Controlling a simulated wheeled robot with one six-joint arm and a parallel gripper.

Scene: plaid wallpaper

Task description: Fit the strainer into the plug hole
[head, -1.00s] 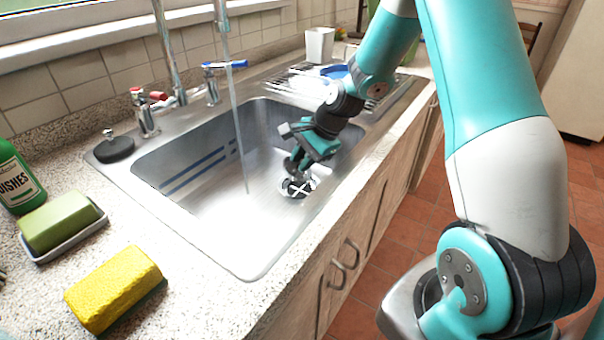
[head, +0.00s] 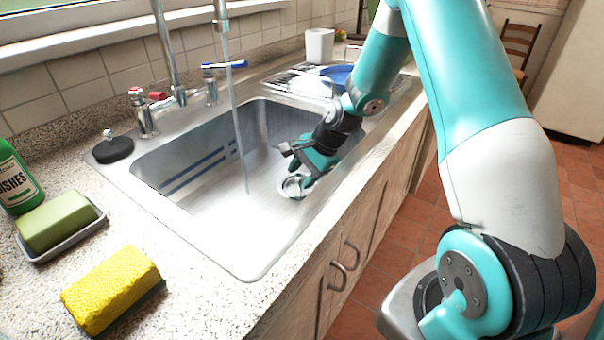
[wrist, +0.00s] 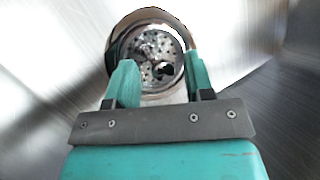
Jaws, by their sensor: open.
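The strainer (wrist: 145,55) is a round, shiny metal disc with many small holes. In the wrist view it lies inside the bright rim of the plug hole (wrist: 118,36); I cannot tell whether it is fully flush. My gripper (wrist: 158,68) is open, its two teal fingers apart on either side of the strainer's near part. In the head view the plug hole (head: 289,188) is a metal ring on the basin floor. My gripper (head: 303,179) is low in the basin just over its right side and partly hides it.
Water runs from the tap (head: 222,20) into the steel sink (head: 215,200). A black plug (head: 113,150) sits on the back left ledge. A yellow sponge (head: 110,288), green soap (head: 58,220) and green bottle (head: 18,180) stand at left. The basin walls surround my gripper.

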